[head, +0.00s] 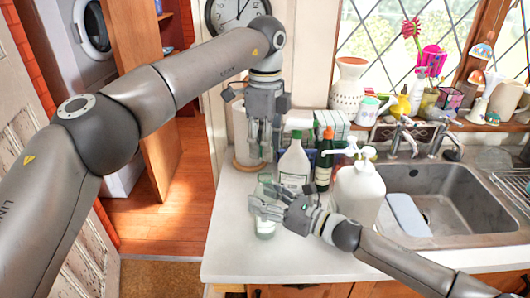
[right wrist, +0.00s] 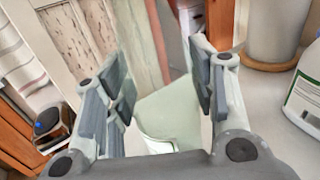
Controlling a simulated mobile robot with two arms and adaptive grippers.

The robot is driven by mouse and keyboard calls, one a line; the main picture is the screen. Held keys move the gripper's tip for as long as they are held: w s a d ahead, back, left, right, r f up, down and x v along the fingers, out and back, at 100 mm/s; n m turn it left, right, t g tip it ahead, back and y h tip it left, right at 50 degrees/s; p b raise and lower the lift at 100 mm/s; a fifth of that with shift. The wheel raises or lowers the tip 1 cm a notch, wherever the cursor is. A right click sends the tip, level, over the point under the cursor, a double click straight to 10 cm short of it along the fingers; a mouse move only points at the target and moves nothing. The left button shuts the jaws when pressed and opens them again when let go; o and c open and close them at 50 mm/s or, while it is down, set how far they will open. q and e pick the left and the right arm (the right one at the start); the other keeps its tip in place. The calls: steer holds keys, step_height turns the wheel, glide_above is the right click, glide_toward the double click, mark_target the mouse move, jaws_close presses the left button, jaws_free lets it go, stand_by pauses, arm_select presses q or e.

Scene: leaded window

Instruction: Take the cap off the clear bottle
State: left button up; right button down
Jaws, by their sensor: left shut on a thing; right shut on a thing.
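The clear bottle (head: 265,228) stands on the white counter near its left edge. My right gripper (head: 263,202) is shut around it, and the fingers cover part of its side. In the right wrist view, the pale see-through bottle (right wrist: 172,112) sits between the two fingers of the right gripper (right wrist: 160,90). My left gripper (head: 263,152) is above the bottle with its fingers pointing down. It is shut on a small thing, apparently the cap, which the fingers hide. The left fingers look a little above the bottle's top.
A white bottle with a green cap (head: 294,166), a dark green bottle (head: 324,168) and a white pump dispenser (head: 360,195) stand close on the right. A paper roll (head: 240,128) stands behind the left gripper. The sink (head: 440,195) lies further right. The front counter (head: 235,258) is clear.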

steer(key=c, duration=0.5)
jaws_free()
